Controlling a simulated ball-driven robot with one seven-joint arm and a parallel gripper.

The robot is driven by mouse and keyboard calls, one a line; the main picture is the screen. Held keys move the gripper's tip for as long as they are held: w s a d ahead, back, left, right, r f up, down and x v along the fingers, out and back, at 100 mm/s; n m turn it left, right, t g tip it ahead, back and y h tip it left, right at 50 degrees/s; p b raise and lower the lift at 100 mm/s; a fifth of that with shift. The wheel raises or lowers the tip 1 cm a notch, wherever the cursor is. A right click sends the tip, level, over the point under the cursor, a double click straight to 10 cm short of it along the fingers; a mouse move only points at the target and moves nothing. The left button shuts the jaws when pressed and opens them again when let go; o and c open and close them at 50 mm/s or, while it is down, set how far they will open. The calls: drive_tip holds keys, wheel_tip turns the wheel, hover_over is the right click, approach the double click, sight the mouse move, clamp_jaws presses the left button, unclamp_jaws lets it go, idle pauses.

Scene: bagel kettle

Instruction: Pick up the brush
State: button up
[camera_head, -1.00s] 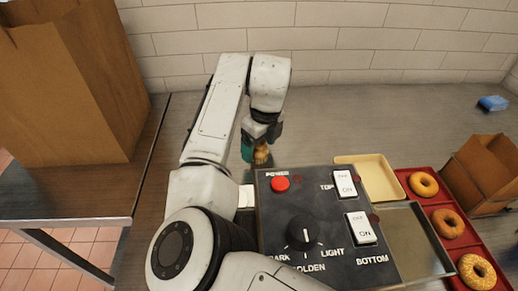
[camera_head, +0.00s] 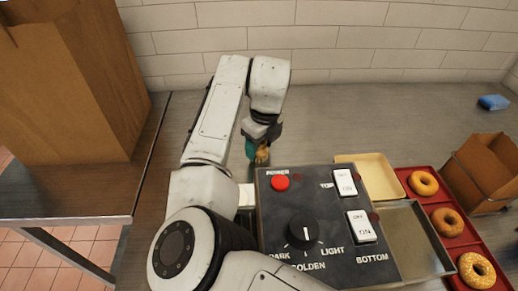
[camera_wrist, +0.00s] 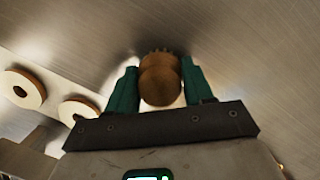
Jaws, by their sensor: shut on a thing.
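The brush (camera_wrist: 160,85) shows in the wrist view as a round brown wooden piece with a ridged far edge. My gripper (camera_wrist: 159,68) is shut on it, with one green finger on each side. In the head view my gripper (camera_head: 255,148) is behind the black control box, and a small tan part of the brush (camera_head: 263,154) shows below it. The lower end of the brush is hidden behind the box. I cannot tell whether it touches the counter.
A black control box (camera_head: 330,205) with a dial and switches stands right in front. A red tray (camera_head: 452,225) of bagels, a paper bag (camera_head: 488,170) and a blue sponge (camera_head: 493,102) are at right. A large paper bag (camera_head: 75,95) stands left. The back counter (camera_head: 400,115) is clear.

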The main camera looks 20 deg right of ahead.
wheel_tip(320, 180, up, 10)
drive_tip(key=shift+r+b, duration=0.1)
drive_tip(key=shift+b, duration=0.25)
idle(0.4)
drive_tip(key=o, duration=0.4)
drive_tip(key=c, duration=0.3)
